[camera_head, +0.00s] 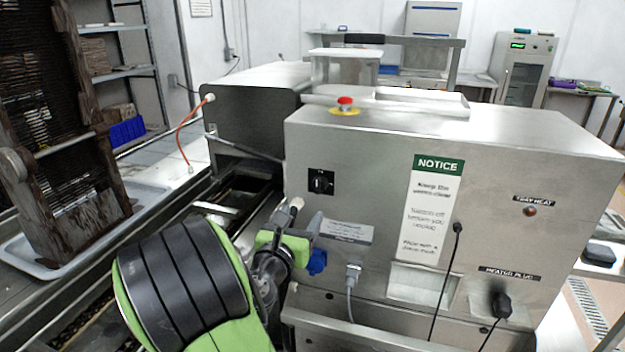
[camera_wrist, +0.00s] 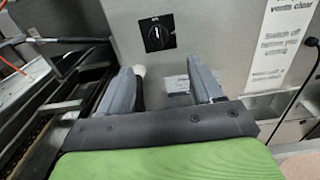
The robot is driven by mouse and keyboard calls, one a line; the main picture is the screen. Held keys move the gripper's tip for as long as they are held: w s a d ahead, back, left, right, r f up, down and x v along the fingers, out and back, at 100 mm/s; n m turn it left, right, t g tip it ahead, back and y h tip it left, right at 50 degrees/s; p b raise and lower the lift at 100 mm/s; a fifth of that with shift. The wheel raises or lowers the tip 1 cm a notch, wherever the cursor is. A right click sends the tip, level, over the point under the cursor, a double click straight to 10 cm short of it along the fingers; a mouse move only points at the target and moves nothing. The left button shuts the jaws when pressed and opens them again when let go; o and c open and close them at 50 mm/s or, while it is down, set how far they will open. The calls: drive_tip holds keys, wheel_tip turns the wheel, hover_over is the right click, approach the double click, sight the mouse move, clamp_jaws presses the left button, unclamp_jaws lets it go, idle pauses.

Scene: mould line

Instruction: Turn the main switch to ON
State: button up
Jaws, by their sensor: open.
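The main switch (camera_head: 321,182) is a black rotary knob on a square black plate, on the left part of the steel machine's front panel. In the wrist view the switch (camera_wrist: 157,33) is at upper middle, with a pale pointer line on its knob that looks near upright. My gripper (camera_head: 308,214) is below the switch in the head view, apart from it. In the wrist view my gripper (camera_wrist: 168,72) shows two grey fingers spread apart, with nothing between them. The small lettering on the switch plate is too small to read.
A red emergency button (camera_head: 345,103) sits on top of the machine (camera_head: 480,150). A NOTICE sign (camera_head: 430,205) is right of the switch. A grey plug and cable (camera_head: 352,275) hang below it. A conveyor (camera_head: 70,320) and a dark rack (camera_head: 60,150) stand at left.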

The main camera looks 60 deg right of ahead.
sight(317, 188)
drive_tip(key=d+p, duration=0.2)
drive_tip(key=d, duration=0.2)
drive_tip(key=w+d+p, duration=0.1)
drive_tip(key=d+p, duration=0.1)
drive_tip(key=d, duration=0.2)
drive_tip(key=w+d+p, duration=0.1)
drive_tip(key=d+p, duration=0.1)
drive_tip(key=d, duration=0.2)
drive_tip(key=shift+w+d, duration=0.1)
drive_tip(key=shift+d, duration=0.2)
drive_tip(key=shift+c, duration=0.4)
drive_tip(key=c, duration=1)
